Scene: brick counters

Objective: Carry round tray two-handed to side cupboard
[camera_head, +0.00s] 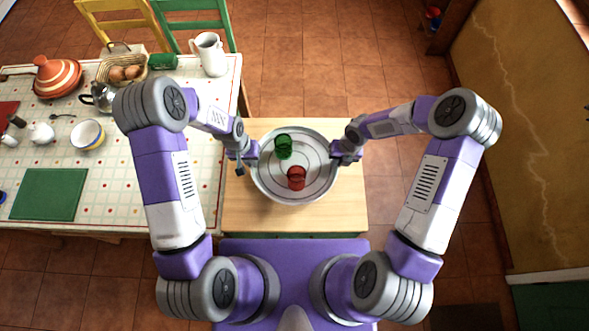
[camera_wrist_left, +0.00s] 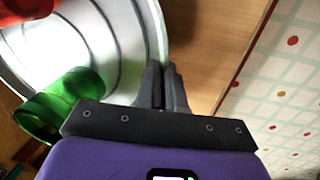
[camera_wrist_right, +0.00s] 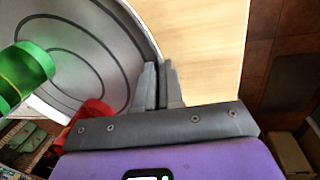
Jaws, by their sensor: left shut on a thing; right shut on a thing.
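The round metal tray (camera_head: 262,188) is at the middle of the head view, above or on the light wooden cupboard top (camera_head: 240,212); I cannot tell whether it touches. A green glass (camera_head: 283,147) and a red glass (camera_head: 296,178) stand on it. My left gripper (camera_head: 252,154) is shut on the tray's left rim, and my right gripper (camera_head: 337,154) is shut on its right rim. The left wrist view shows the fingers (camera_wrist_left: 165,88) closed at the tray edge (camera_wrist_left: 130,40). The right wrist view shows the fingers (camera_wrist_right: 157,88) closed at the tray edge (camera_wrist_right: 120,30).
To the left is a table with a checked cloth (camera_head: 115,190), holding a green board (camera_head: 48,194), a bowl (camera_head: 88,134), a tagine (camera_head: 56,76) and a white jug (camera_head: 208,54). Two chairs stand behind it. Tiled floor (camera_head: 310,60) lies open beyond the cupboard; a wall (camera_head: 520,130) is at right.

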